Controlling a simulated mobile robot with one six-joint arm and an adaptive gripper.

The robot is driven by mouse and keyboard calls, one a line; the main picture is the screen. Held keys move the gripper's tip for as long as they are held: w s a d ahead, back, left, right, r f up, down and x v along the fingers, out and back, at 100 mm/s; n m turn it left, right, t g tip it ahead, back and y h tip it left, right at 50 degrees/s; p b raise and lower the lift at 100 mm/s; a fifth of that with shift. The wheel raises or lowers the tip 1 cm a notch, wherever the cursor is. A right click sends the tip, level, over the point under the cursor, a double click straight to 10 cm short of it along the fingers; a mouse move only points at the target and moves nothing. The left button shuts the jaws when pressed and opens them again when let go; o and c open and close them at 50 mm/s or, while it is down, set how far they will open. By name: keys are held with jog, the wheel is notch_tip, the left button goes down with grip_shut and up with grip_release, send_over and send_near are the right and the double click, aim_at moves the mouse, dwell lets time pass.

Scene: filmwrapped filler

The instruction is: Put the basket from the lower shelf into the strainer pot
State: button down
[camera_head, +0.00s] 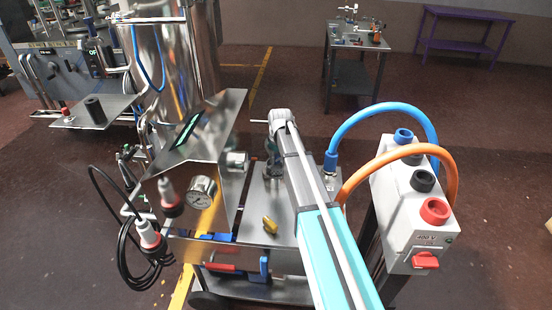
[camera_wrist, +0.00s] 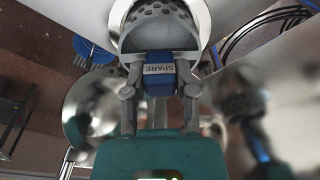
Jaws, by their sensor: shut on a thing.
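My gripper (camera_wrist: 161,78) is shut on the blue grip, labelled SPARE, of a grey metal basket (camera_wrist: 157,20) with round holes. In the head view my arm reaches over the metal cart, and the gripper and basket are not clearly visible.
The steel cart (camera_head: 262,236) carries a gauge (camera_head: 202,190) and a yellow knob (camera_head: 270,226). A grey socket box (camera_head: 405,200) with blue and orange hoses stands at the right. A tall steel vessel (camera_head: 180,75) is at the left. A polished round metal part (camera_wrist: 85,105) is beside my gripper.

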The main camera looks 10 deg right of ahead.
aim_at(276, 164)
jog(key=shift+f+b, duration=1.35)
jog(key=shift+f, duration=0.2)
jog(key=shift+s+f+b, duration=0.1)
jog(key=shift+f+b, duration=0.25)
jog(key=shift+b, duration=0.05)
dwell(0.6)
jog(key=shift+c, duration=1.7)
grip_release()
jog(key=shift+r, duration=0.15)
notch_tip(276, 164, up, 10)
jog(key=p, duration=1)
jog(key=s+r+m+p, duration=0.1)
jog(key=s+m, duration=0.1)
jog(key=s, duration=1.2)
jog(key=s+a+r+m+g+p, duration=0.1)
jog(key=s+r+m+p, duration=0.1)
jog(key=s, duration=1.3)
jog(key=shift+a+m+h, duration=0.2)
jog(key=shift+m+h, duration=0.1)
jog(key=shift+m, duration=0.4)
